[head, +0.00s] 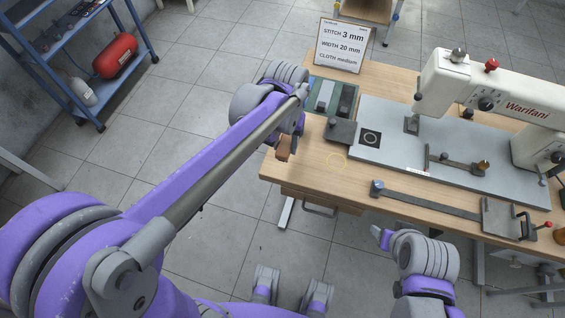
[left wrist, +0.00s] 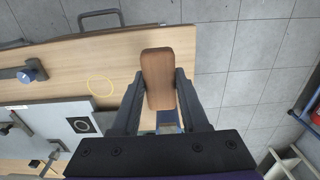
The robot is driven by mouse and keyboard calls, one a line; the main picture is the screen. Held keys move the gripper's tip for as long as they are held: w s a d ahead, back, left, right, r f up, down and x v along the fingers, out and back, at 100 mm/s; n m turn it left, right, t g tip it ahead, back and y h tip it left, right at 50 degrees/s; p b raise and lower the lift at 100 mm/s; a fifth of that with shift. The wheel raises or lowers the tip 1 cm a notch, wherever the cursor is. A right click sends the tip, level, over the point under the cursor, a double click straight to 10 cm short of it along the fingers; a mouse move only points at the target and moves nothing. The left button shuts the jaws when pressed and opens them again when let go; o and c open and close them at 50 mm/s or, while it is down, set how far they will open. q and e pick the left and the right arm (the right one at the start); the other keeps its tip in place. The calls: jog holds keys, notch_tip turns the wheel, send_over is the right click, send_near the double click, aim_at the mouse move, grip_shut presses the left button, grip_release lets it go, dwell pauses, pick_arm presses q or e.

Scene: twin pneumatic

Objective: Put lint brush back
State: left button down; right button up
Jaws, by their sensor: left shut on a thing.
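The lint brush shows as a brown wooden block in the left wrist view (left wrist: 158,75), clamped between the two dark fingers of my left gripper (left wrist: 158,90). In the head view only a small brown part of the brush (head: 283,150) shows below my left gripper (head: 291,136), at the left edge of the wooden table (head: 312,172). The brush's bristle side is hidden. A thin yellow ring (head: 336,161) is marked on the bare tabletop to the right of the brush.
A sewing machine (head: 500,92) stands on a grey plate (head: 440,150). A green tray (head: 345,104) with grey blocks and a sign (head: 340,46) are at the back left. A metal bar (head: 425,203) lies near the front edge. Bare wood surrounds the ring.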

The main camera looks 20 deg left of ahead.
pick_arm(q)
notch_tip(320, 180, down, 8)
jog(key=shift+r+b, duration=0.2)
jog(key=shift+b, duration=0.15)
jog(key=shift+f, duration=0.15)
jog(key=shift+c, duration=2.1)
grip_release()
